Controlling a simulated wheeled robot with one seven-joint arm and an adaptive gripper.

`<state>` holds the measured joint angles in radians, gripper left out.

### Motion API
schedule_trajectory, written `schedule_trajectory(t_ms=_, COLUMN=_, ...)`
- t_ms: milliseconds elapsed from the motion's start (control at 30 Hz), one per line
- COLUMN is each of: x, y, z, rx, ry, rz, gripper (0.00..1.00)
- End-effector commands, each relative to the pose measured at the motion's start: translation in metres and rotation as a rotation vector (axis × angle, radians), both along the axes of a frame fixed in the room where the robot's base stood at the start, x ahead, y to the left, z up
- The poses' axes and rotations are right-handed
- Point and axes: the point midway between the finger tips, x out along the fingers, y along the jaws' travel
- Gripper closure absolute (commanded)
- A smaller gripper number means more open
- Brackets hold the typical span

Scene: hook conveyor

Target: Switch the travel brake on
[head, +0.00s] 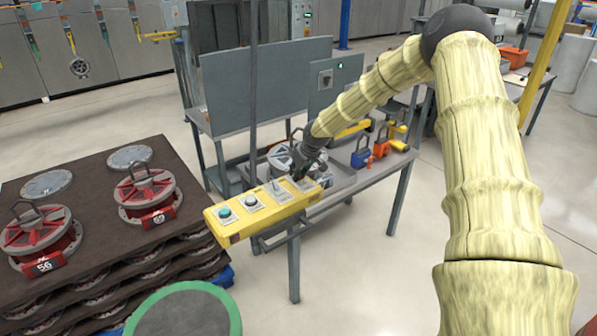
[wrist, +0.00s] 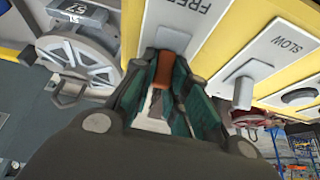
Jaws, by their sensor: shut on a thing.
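A yellow control box (head: 236,236) hangs in front of the bench, with a row of controls on white plates. My gripper (head: 300,176) is at its right end, over the rightmost plate. In the wrist view, my gripper (wrist: 163,78) is at the plate marked FREE (wrist: 188,22). Its fingers are shut on a small red-brown switch lever (wrist: 165,68), which I take for the travel brake. The fingers hide most of the lever, so its exact position cannot be told. A second plate, marked SLOW (wrist: 285,45), carries a grey lever (wrist: 243,85) beside the gripper.
A dark pole (head: 254,100) rises behind the box. Red-and-grey hub parts (head: 145,193) stand on stacked trays at left. Coloured padlock-like pieces (head: 361,157) lie on the bench.

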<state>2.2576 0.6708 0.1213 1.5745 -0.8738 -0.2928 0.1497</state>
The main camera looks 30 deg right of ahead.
Motion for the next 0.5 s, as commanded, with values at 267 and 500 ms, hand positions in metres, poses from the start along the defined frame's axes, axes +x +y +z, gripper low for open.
schedule_trajectory(t_ms=267, x=0.0052, y=-0.001, z=-0.0002, rx=-0.009, ry=0.095, rz=-0.001, gripper=1.0)
schedule_trajectory(t_ms=500, x=0.0062, y=-0.001, z=-0.0011, rx=-0.014, ry=0.137, rz=0.0, gripper=1.0)
